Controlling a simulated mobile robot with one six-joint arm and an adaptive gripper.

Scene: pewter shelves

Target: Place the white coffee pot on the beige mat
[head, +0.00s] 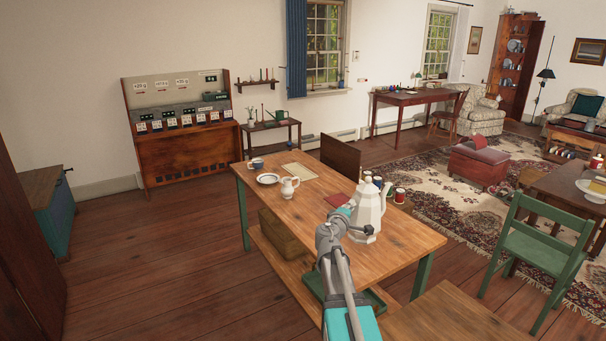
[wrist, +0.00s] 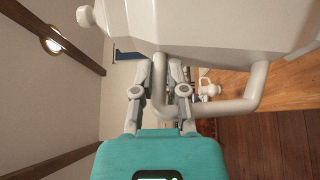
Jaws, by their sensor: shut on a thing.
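The white coffee pot (head: 367,211) is upright over the right part of the wooden table; I cannot tell whether its base touches the top. In the wrist view its pale body (wrist: 225,25) fills the upper part, with the handle below. My gripper (wrist: 172,75) is shut on the pot's handle. In the head view my gripper (head: 347,211) is at the pot's left side, partly hidden by my arm. The beige mat (head: 299,170) lies flat and bare near the table's far edge, left of and beyond the pot.
A green chair (head: 540,250) stands right.

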